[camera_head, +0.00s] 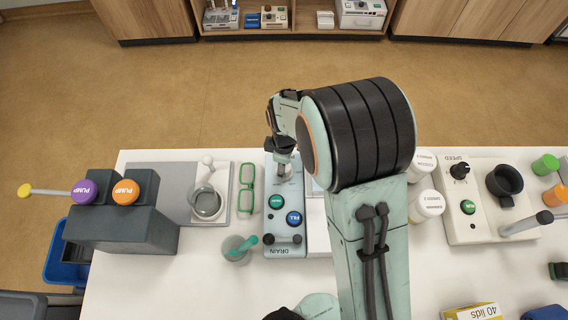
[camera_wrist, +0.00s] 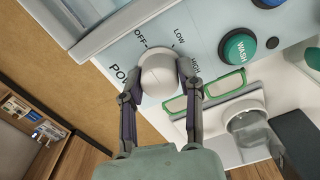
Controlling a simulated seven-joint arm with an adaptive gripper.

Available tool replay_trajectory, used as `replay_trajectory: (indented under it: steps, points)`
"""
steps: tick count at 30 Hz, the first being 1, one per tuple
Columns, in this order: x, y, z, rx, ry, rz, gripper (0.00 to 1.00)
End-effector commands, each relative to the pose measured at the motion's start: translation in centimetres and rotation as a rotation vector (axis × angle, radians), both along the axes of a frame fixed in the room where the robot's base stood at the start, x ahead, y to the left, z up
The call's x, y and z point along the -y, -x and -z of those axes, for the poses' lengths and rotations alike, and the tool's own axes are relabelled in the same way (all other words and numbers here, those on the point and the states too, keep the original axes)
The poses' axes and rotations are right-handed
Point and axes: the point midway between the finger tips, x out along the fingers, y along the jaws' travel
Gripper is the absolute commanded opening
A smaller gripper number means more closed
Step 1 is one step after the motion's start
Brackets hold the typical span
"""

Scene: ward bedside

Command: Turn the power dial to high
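The power dial (camera_wrist: 160,76) is a round pale knob on a light blue panel, with the labels OFF, LOW and HIGH around it in the wrist view. My gripper (camera_wrist: 160,80) has one finger on each side of the knob, and both fingertips appear to touch it. A dark arc shows at the knob's far edge between OFF and LOW; I cannot tell clearly where the knob points. In the head view my gripper (camera_head: 283,150) is over the far end of the blue panel (camera_head: 285,250) marked DRAIN, mostly hiding the dial.
Green WASH (camera_wrist: 238,48) and blue FILL (camera_head: 294,217) buttons sit on the same panel. White bottles (camera_head: 427,205) and a SPEED panel (camera_head: 463,226) stand right of my arm.

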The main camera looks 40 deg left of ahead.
Motion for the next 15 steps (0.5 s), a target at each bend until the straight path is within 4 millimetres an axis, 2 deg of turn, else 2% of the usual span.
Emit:
replay_trajectory:
  steps: [8,15]
  points:
    - [0.02,-0.01,0.05,0.000,0.000,0.026,0.00]
    - [0.00,-0.01,0.06,-0.001,0.000,0.146,0.00]
